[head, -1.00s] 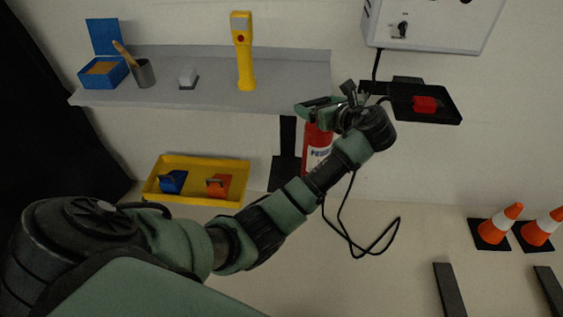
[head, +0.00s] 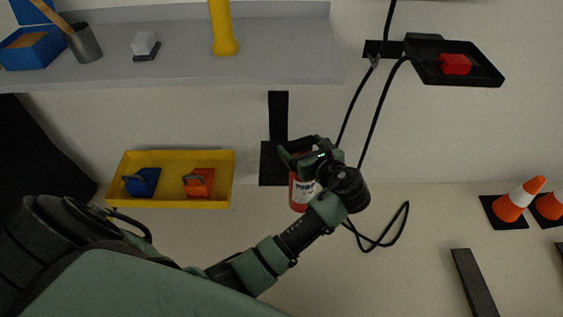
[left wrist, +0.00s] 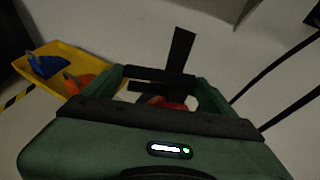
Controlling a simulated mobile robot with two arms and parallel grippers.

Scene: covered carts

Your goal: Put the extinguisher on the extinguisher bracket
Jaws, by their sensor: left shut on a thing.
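The red extinguisher (head: 301,194) with a white label hangs upright below my left gripper (head: 297,152). The gripper is shut on its top. In the left wrist view, the gripper's fingers (left wrist: 162,88) frame a small red part of the extinguisher (left wrist: 168,103); the rest is hidden. The black extinguisher bracket (head: 270,168), with a tall strip above it, is on the wall just left of and behind the extinguisher. It also shows beyond the fingers in the left wrist view (left wrist: 181,48). I cannot tell whether extinguisher and bracket touch. My right gripper is not in view.
A grey shelf (head: 180,75) is above left, with a yellow device (head: 222,30). A yellow tray (head: 175,204) holds a blue and an orange item. A black tray (head: 490,77) with a red block is at upper right. Black cables (head: 377,110) hang right of the gripper.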

